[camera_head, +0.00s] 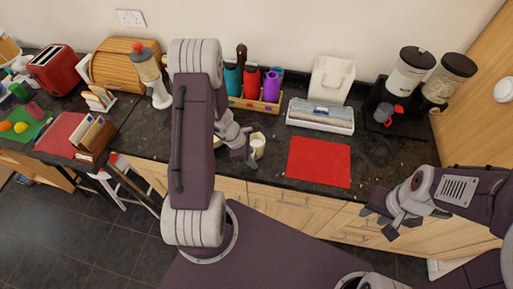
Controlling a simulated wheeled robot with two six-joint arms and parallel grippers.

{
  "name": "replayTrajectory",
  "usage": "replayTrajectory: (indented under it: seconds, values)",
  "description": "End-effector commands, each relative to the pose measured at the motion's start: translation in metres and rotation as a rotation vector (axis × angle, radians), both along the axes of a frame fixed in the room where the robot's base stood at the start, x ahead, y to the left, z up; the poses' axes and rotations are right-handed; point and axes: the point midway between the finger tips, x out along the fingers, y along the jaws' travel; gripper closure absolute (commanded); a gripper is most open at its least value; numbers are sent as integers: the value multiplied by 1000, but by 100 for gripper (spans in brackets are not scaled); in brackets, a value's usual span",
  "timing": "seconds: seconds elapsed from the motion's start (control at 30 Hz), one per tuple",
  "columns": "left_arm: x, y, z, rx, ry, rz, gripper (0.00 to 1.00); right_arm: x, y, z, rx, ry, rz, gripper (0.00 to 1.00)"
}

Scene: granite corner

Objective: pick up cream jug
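A small cream-coloured vessel (258,147), which looks like the cream jug, stands upright on the dark granite worktop near its front edge. My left gripper (246,149) is right beside it on its left side and covers part of it. I cannot tell whether the fingers touch it or are around it, nor whether they are open or shut. My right gripper (378,218) is in front of the worktop at the right, empty, with its fingers apart.
A red mat (319,161) lies bare to the right. Behind stand a wooden caddy (254,104) with bottles, a wrap box (320,116) and a coffee grinder (448,79). A blender (150,74), bread bin (122,64) and red toaster (54,69) stand left.

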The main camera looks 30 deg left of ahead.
Motion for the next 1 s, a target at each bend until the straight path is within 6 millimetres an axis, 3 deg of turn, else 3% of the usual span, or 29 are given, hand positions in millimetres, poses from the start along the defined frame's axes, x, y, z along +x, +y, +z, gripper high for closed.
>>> replayTrajectory:
  seconds: [0.13,0.2,1.0]
  values:
    - [0,0,1,0,0,0,80,0,0,1,0,0,0,64]
    - [0,0,1,0,0,0,100,0,0,1,0,0,0,64]
    - [0,0,1,0,-1,0,100,0,0,1,0,0,0,64]
